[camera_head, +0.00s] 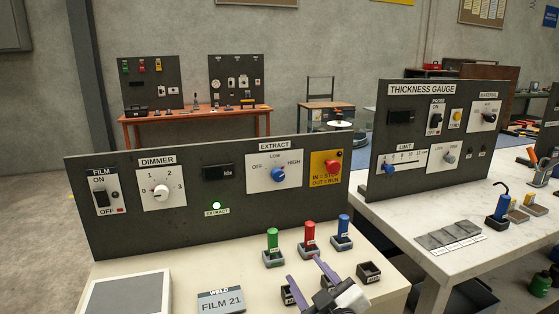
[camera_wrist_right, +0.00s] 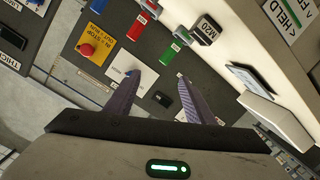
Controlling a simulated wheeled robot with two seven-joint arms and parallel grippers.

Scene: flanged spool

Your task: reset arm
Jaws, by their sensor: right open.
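My right gripper (camera_head: 306,270) shows at the bottom of the head view, its two purple fingers spread apart and nothing between them. It is above the near bench, close to the small dark sockets. In the right wrist view the open fingers (camera_wrist_right: 158,84) point toward the dark panel, with empty space between the tips. A green handle (camera_head: 272,240), a red handle (camera_head: 309,236) and a blue handle (camera_head: 343,226) stand upright in dark holders behind the gripper. My left gripper is not in view.
The dark panel (camera_head: 130,222) stands behind the near bench, with a dimmer knob (camera_head: 162,192), a blue extract knob (camera_head: 278,174) and a red button (camera_head: 332,166). A FILM 21 block (camera_head: 221,302) lies in front. The thickness gauge bench (camera_head: 400,213) is to the right.

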